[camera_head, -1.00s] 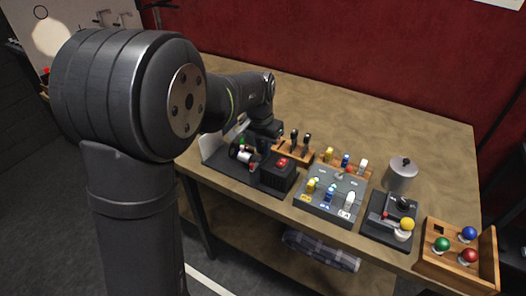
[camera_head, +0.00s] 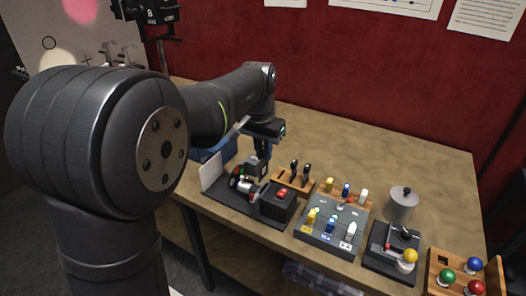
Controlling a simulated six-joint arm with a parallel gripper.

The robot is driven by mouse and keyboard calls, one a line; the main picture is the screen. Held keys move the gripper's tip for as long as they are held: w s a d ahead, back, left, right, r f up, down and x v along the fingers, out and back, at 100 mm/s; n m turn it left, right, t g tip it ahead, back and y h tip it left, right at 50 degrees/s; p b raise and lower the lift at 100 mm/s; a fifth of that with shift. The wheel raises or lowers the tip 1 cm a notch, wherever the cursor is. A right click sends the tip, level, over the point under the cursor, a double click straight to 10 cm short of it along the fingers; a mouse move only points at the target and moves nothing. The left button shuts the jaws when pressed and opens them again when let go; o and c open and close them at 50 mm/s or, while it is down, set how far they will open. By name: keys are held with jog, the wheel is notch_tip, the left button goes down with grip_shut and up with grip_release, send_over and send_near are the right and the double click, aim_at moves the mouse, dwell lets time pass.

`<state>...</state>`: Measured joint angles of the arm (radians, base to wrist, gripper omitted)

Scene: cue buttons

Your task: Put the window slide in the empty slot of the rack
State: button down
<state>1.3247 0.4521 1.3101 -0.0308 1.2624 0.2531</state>
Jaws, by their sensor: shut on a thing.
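My gripper (camera_head: 262,152) is left of the picture's middle, pointing down, shut on a small grey piece that I take for the window slide (camera_head: 257,167). The slide is above the back of a black optical device, left of the rack; I cannot tell if it touches anything. The wooden rack (camera_head: 286,182) stands just right of it and holds two black-handled slides (camera_head: 300,171) at its middle and right. Its left part shows no handle. The slot itself is too small to make out.
The device has a white screen (camera_head: 211,170) and a black box (camera_head: 278,204) with a red button. To the right stand a grey button panel (camera_head: 331,238), a joystick unit (camera_head: 393,250), a metal pot (camera_head: 401,204) and a wooden box (camera_head: 440,272) of coloured balls. The table behind is clear.

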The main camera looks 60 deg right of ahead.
jog(key=d+f, duration=0.7)
jog(key=d, duration=0.5)
jog(key=shift+d+f, duration=0.2)
jog(key=shift+f, duration=0.05)
jog(key=shift+f, duration=1.95)
dwell(2.9)
jog(key=c, duration=1.2)
grip_release()
jog(key=shift+o, duration=0.2)
notch_tip(320, 180, up, 7)
